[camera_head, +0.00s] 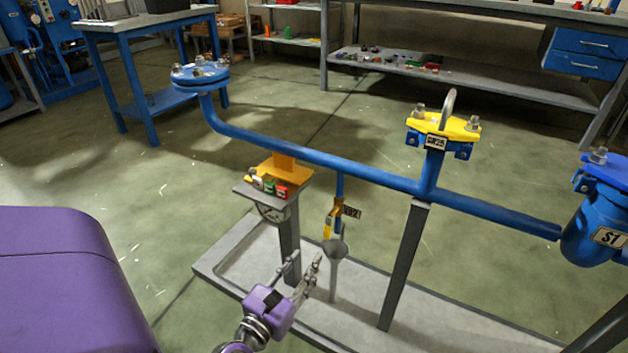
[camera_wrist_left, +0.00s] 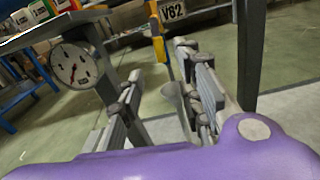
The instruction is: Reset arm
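My left gripper (camera_head: 305,266) reaches up from the bottom of the head view, its fingers spread apart with nothing between them. In the left wrist view its fingers (camera_wrist_left: 160,68) also stand apart, one on each side. In the head view the funnel (camera_head: 335,249) hangs just beyond the gripper, below the blue pipe (camera_head: 320,158). I cannot tell how large the gap is. My right gripper is in neither view.
A grey post carries a small shelf with coloured blocks (camera_head: 268,184) and a round gauge (camera_wrist_left: 73,66) close to the gripper. A yellow flange (camera_head: 455,127) tops the pipe; vessel S1 (camera_head: 598,225) is at right. The grey base tray (camera_head: 440,330) lies below. Open floor surrounds it.

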